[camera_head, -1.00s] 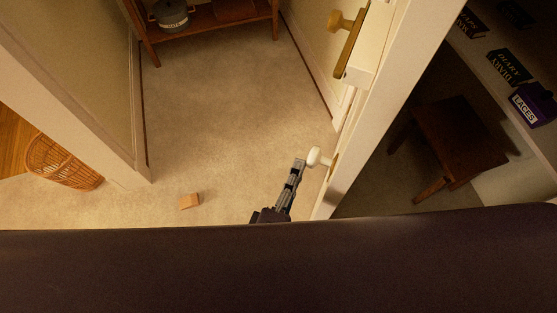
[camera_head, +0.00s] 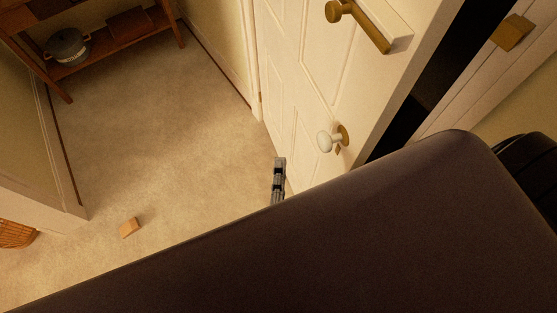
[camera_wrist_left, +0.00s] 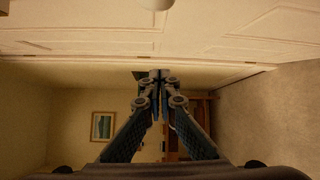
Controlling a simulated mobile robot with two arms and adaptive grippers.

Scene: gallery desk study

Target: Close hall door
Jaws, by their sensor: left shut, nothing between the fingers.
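The hall door (camera_head: 310,70) is white and panelled, and stands ajar at the right of the head view. My dark body hides the door's bottom corner. My right gripper does not show.
A small wooden wedge (camera_head: 129,227) lies on the beige carpet (camera_head: 160,140). A wooden shelf (camera_head: 115,40) with a pot (camera_head: 68,46) stands at the back left. A wicker basket (camera_head: 15,234) is at the left edge.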

